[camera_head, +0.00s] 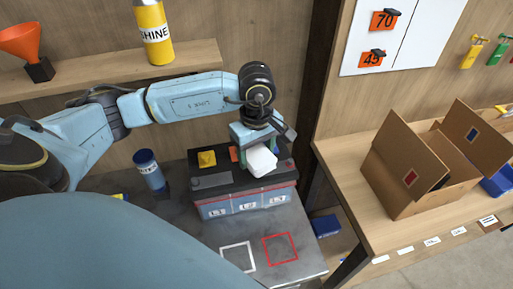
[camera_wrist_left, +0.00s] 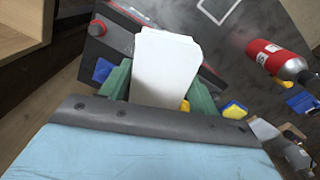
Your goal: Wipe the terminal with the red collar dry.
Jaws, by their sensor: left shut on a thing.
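My left gripper (camera_head: 257,150) is shut on a white block-like pad (camera_head: 262,162), held over the dark top of a battery (camera_head: 212,181) with a blue front. The pad (camera_wrist_left: 165,68) sits between green fingers in the left wrist view. A grey terminal with a red collar (camera_wrist_left: 97,28) shows there, left of the pad and apart from it in the picture. I cannot make out this terminal in the head view, where the gripper covers part of the battery top. Whether the pad touches the battery is unclear. My right gripper is not in view.
A yellow block (camera_head: 207,159) sits on the battery top. White (camera_head: 238,257) and red (camera_head: 280,249) outlined squares on the bench are empty. An open cardboard box (camera_head: 412,190) is on the right counter. A red can (camera_wrist_left: 272,58) shows in the wrist view.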

